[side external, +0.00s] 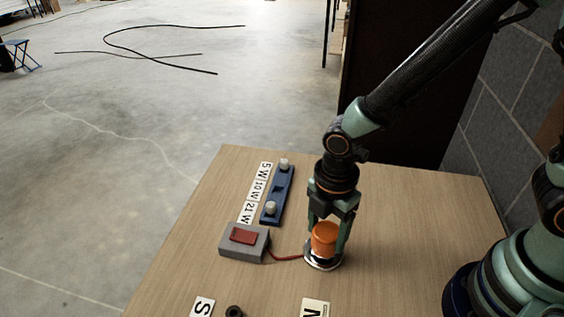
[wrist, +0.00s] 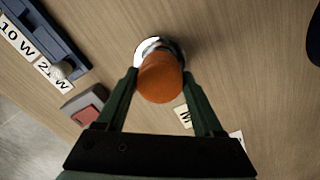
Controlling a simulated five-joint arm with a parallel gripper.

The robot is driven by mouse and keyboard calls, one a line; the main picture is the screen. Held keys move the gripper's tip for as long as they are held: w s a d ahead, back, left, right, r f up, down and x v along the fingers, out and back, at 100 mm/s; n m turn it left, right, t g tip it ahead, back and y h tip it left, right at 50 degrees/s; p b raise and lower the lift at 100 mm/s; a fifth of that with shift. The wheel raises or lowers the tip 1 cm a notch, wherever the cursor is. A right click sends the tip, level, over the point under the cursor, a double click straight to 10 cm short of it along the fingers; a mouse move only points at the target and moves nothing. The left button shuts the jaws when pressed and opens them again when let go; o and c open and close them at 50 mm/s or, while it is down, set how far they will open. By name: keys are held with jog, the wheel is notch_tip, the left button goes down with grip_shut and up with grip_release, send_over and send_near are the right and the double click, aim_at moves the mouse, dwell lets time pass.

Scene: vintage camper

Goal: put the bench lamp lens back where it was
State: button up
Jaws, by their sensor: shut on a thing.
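The bench lamp lens (side external: 325,239) is an orange cup, also large in the wrist view (wrist: 160,80). My gripper (side external: 328,241) is shut on it, one green finger on each side; the fingers also show in the wrist view (wrist: 160,84). The lamp base (side external: 322,264) is a round, shiny metal dish directly under the lens; part of its rim shows in the wrist view (wrist: 143,46). The lens looks upright. I cannot tell whether it rests on the base or hovers just above it. The lens hides the inside of the base.
A grey box with a red switch (side external: 244,236) is wired to the lamp. A blue bulb holder (side external: 277,190) has bulbs at both ends and an empty-looking middle, beside wattage labels (side external: 257,192). Cards S (side external: 202,307) and M (side external: 315,309) and a dark ring (side external: 234,312) lie in front.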

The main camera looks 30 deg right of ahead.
aim_at(327, 230)
jog(key=o, duration=1.4)
jog(key=shift+c, duration=0.2)
notch_tip(327, 230, up, 13)
jog(key=d+r+m+t, duration=0.2)
jog(key=d+r+m, duration=0.1)
jog(key=d+m, duration=0.5)
jog(key=d+r+m+t, duration=0.3)
jog(key=d+m, duration=0.5)
jog(key=m, duration=0.4)
jog(key=shift+w+d+r+t, duration=0.3)
jog(key=shift+d+r, duration=0.05)
jog(key=shift+r, duration=0.4)
